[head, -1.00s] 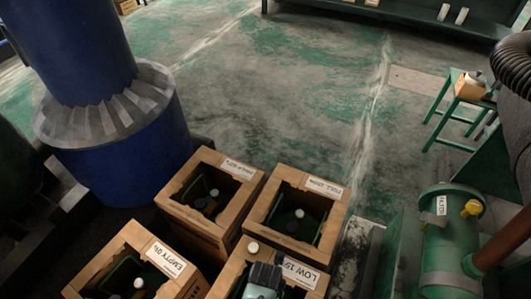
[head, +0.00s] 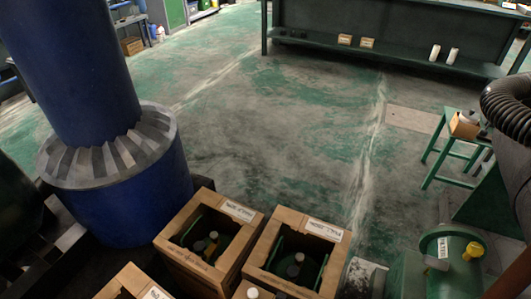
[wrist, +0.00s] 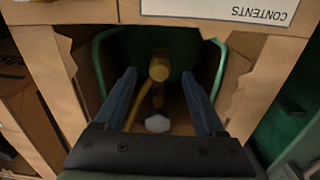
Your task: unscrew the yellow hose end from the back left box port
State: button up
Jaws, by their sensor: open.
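In the head view, the back left box (head: 183,257) is an open carton holding a green cylinder with dark caps. A white cap (wrist: 158,123) is nearer. I cannot tell which carton this is. My gripper is outside the head view.
The back right box (head: 330,262) stands close beside the back left one. The front cartons are cut off below. A blue column (head: 120,200) stands left and a green tank (head: 455,262) right. The floor (head: 270,130) behind the boxes is clear up to a green bench (head: 320,45).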

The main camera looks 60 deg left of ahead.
notch_tip(320, 180, up, 10)
jog(key=p, duration=0.3)
jog(key=shift+f+p, duration=0.15)
jog(key=shift+p, duration=0.15)
notch_tip(320, 180, down, 4)
jog(key=m, duration=1.6)
jog(key=shift+m, duration=0.3)
notch_tip(320, 180, down, 9)
jog(key=b, duration=0.9)
jog(key=shift+b, duration=0.3)
jog(key=shift+r, duration=0.2)
jog(key=shift+f+p, duration=0.1)
jog(key=shift+p, duration=0.3)
grip_shut()
